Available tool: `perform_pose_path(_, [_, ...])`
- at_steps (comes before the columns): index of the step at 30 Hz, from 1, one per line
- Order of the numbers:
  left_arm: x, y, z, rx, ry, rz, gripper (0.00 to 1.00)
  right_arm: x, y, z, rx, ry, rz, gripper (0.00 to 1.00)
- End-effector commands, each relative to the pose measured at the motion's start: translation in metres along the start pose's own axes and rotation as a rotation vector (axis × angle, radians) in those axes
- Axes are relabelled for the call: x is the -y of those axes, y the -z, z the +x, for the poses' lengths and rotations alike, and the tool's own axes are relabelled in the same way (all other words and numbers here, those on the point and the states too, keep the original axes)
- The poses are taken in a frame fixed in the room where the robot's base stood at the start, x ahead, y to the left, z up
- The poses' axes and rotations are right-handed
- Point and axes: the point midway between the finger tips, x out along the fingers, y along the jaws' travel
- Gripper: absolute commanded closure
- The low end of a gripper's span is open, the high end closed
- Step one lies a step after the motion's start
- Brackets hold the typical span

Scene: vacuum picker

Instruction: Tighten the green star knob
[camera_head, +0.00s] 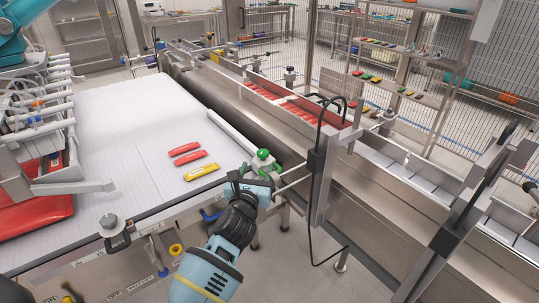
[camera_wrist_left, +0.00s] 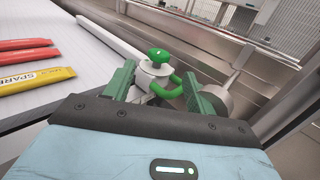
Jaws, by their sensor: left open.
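The green star knob (camera_head: 263,153) sits on a metal clamp at the near right corner of the white conveyor, by the end of a white guide rail. In the left wrist view the knob (camera_wrist_left: 159,55) shows just beyond and between my fingertips, above a pale round disc, with a green curved lever (camera_wrist_left: 168,90) below it. My left gripper (camera_wrist_left: 158,73) is open, its green fingers on either side of the clamp. I cannot tell whether they touch anything. In the head view the left gripper (camera_head: 258,172) is close below the knob, partly hidden by its own body. My right gripper is not in view.
Two red packets (camera_head: 189,157) and a yellow packet (camera_head: 202,172) lie on the white conveyor (camera_head: 130,120) left of the knob. A metal post with a black cable (camera_head: 318,170) stands close to the right.

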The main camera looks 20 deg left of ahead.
Motion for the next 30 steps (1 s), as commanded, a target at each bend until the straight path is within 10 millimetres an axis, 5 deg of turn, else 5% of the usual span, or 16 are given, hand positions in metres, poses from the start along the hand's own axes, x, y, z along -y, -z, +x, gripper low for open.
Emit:
perform_pose_path(8, [0.001,0.001,0.007,-0.002,0.001,-0.005,0.45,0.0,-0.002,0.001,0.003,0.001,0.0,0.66])
perform_pose_path(21, [0.0,0.003,0.063,-0.003,0.001,-0.002,0.45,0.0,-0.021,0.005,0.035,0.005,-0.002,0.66])
perform_pose_path(30, [0.0,0.001,0.078,-0.001,0.001,-0.003,0.45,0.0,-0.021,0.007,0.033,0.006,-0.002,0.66])
